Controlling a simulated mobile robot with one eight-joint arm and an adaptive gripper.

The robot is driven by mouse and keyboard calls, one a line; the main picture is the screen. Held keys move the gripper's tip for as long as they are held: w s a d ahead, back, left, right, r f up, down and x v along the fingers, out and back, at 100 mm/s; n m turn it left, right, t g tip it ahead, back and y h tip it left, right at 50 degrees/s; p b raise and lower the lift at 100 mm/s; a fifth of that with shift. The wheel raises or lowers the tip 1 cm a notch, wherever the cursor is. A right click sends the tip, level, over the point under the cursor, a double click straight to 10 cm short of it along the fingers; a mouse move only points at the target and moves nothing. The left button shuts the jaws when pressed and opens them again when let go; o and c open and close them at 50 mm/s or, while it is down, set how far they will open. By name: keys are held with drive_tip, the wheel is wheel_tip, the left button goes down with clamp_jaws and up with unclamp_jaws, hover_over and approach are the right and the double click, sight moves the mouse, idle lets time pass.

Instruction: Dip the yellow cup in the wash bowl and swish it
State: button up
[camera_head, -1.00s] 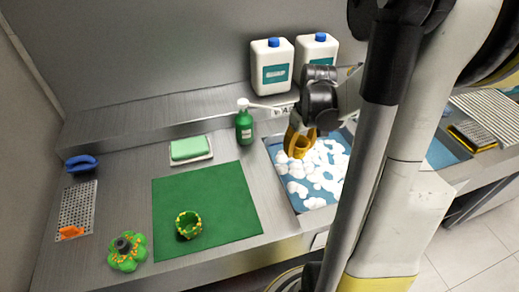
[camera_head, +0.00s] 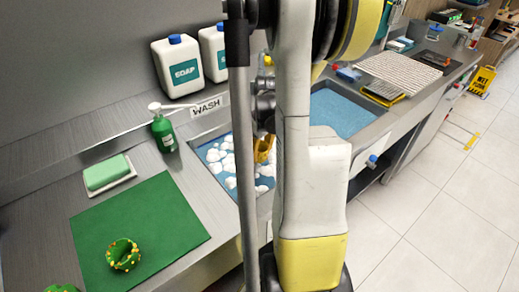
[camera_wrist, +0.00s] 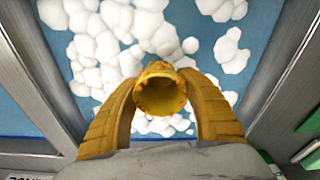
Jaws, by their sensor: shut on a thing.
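The yellow cup (camera_wrist: 160,95) is between the two yellow fingers of my gripper (camera_wrist: 162,112) in the wrist view. My gripper is shut on it, and the cup's round open mouth faces the camera. In the head view my gripper (camera_head: 264,150) is low over the wash bowl (camera_head: 204,149), partly hidden by my arm. The bowl is a sunken metal basin with blue inside and white foam clumps. Foam surrounds the cup in the wrist view. I cannot tell how deep the cup is in the water.
A green pump bottle (camera_head: 163,130) and a WASH sign (camera_head: 207,107) stand by the bowl. White soap jugs (camera_head: 178,68) are behind. A green sponge (camera_head: 107,173) and green mat (camera_head: 138,232) with a green cup (camera_head: 123,254) lie left. Another blue basin (camera_head: 342,111) is right.

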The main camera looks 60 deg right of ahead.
wheel_tip(320, 180, down, 10)
drive_tip(key=b, duration=0.7)
drive_tip(key=shift+s+d, duration=0.15)
drive_tip(key=shift+d, duration=0.4)
drive_tip(key=shift+s+d, duration=0.15)
drive_tip(key=shift+d, duration=0.35)
drive_tip(key=shift+w+a, duration=0.25)
drive_tip(key=shift+a, duration=0.45)
drive_tip(key=shift+w+a, duration=0.2)
drive_tip(key=shift+a, duration=0.5)
drive_tip(key=shift+w+a, duration=0.25)
drive_tip(key=shift+a, duration=0.45)
drive_tip(key=shift+s+d, duration=0.25)
drive_tip(key=shift+d, duration=0.45)
drive_tip(key=shift+s+d, duration=0.2)
drive_tip(key=shift+d, duration=0.5)
drive_tip(key=shift+s+d, duration=0.25)
drive_tip(key=shift+d, duration=0.45)
drive_tip(key=shift+w+a, duration=0.25)
drive_tip(key=shift+a, duration=0.45)
drive_tip(key=shift+w+a, duration=0.2)
drive_tip(key=shift+a, duration=0.5)
drive_tip(key=shift+w+a, duration=0.25)
drive_tip(key=shift+a, duration=0.45)
drive_tip(key=shift+s+d, duration=0.2)
drive_tip(key=shift+d, duration=0.35)
drive_tip(key=shift+s+d, duration=0.2)
drive_tip(key=shift+d, duration=0.35)
drive_tip(key=shift+r, duration=0.1)
